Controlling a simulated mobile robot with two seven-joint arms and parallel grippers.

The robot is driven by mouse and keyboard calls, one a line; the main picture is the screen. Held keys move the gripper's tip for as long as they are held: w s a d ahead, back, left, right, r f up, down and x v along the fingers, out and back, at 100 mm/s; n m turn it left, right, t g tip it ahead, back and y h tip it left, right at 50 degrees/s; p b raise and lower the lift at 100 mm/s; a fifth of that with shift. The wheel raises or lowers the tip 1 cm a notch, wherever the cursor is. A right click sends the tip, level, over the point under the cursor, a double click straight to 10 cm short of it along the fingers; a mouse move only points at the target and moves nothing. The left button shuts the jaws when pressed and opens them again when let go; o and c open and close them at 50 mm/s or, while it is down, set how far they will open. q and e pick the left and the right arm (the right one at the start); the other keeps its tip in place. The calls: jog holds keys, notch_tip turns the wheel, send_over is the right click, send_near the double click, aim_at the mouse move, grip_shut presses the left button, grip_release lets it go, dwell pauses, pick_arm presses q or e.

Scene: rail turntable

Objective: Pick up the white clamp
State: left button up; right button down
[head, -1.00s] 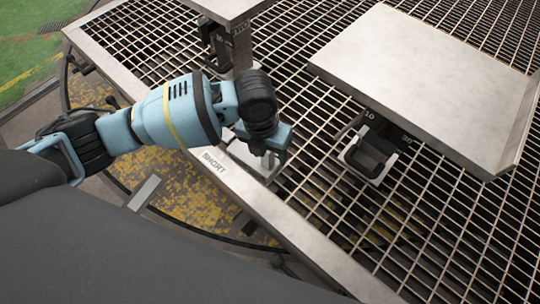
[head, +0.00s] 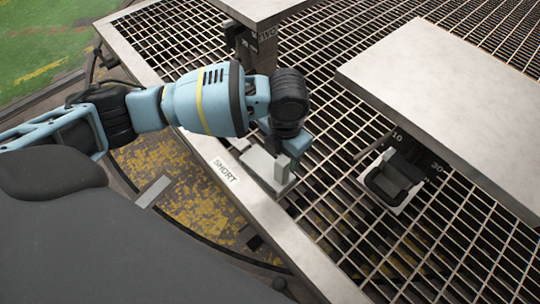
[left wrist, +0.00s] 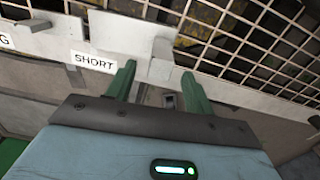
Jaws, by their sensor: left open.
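A flat white piece (head: 262,164) with an upright tab, which I take for the white clamp, sits at the grating's edge beside the SHORT label (head: 226,172). The white piece also shows in the left wrist view (left wrist: 158,69), partly between my finger tips. My left gripper (head: 287,151) is above its far side, pointing down, and partly hides it. In the left wrist view my left gripper (left wrist: 158,80) is open, with its two green fingers apart. I cannot tell whether they touch the piece. My right gripper is not in view.
A large pale plate (head: 440,95) stands over the grating at the right. A white-and-black bracket (head: 392,185) with number marks sits beside it. Another raised plate (head: 262,8) on a dark post is at the back. Open grating lies between them.

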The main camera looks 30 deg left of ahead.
aim_at(283, 160)
pick_arm(q)
notch_tip(283, 160, down, 5)
jog(key=shift+r+b, duration=0.15)
jog(key=shift+b, duration=0.95)
jog(key=shift+f, duration=0.2)
jog(key=shift+r, duration=0.1)
jog(key=c, duration=0.4)
grip_shut()
